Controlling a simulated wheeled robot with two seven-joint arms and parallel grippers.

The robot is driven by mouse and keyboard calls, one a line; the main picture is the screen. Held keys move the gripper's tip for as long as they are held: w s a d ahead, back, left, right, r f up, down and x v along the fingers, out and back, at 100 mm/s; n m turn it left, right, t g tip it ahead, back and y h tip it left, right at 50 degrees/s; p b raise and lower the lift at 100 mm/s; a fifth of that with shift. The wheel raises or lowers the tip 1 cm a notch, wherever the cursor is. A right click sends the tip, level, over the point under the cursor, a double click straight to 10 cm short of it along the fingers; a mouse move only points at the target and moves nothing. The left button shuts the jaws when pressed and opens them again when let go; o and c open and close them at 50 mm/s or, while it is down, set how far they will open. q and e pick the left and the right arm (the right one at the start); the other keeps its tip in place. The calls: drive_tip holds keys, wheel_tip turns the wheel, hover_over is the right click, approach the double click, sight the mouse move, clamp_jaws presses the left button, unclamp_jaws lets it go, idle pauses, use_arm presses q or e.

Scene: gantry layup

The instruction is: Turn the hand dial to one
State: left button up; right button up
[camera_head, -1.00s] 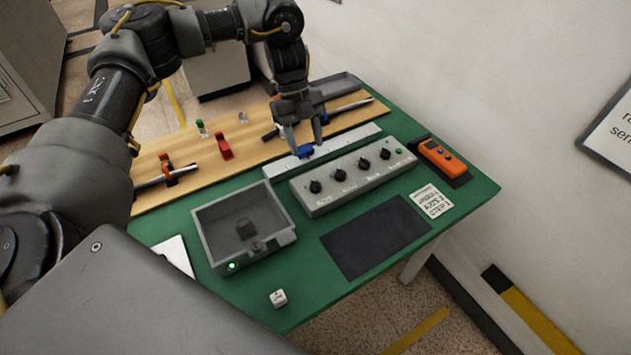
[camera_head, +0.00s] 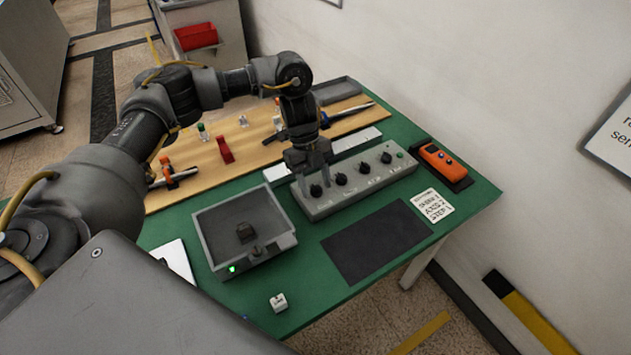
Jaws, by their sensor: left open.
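A grey control box (camera_head: 350,205) carries a row of several black dials and a green button. The leftmost dial (camera_head: 316,190) is in view under my left gripper (camera_head: 314,187). The gripper points down, open, with its fingers around or just above that dial; I cannot tell whether they touch it. Other dials stand to the right, the second dial (camera_head: 340,179) being closest. The labels on the box are too small to read, so I cannot tell which dial is the hand dial or its setting. My right gripper is not in view.
An open grey tray (camera_head: 205,235) with a dark block stands left of the box. A dark mat (camera_head: 375,240) lies in front. An orange handheld device (camera_head: 442,158) and a printed card (camera_head: 432,206) are at right. A wooden board (camera_head: 205,160) with clamps lies behind.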

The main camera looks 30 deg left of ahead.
use_arm(q)
drive_tip(key=shift+c, duration=0.4)
drive_tip(key=c, duration=0.9)
drive_tip(key=shift+s+r+n+p, duration=0.1)
drive_tip(key=shift+r+n+p, duration=0.1)
drive_tip(key=shift+n+p, duration=0.6)
drive_tip(key=n+t+p, duration=0.1)
drive_tip(key=n+p, duration=0.2)
drive_tip(key=p, duration=0.1)
drive_tip(key=n+t+p, duration=0.1)
drive_tip(key=n+p, duration=0.1)
drive_tip(key=p, duration=0.2)
drive_tip(key=shift+s+n+t+h, duration=0.15)
drive_tip(key=shift+n+t+h, duration=0.15)
drive_tip(key=shift+n+h, duration=0.1)
drive_tip(key=shift+f+n+t+p, duration=0.2)
drive_tip(key=shift+n+t+p, duration=0.2)
drive_tip(key=shift+n+p, duration=0.55)
drive_tip(key=o, duration=1)
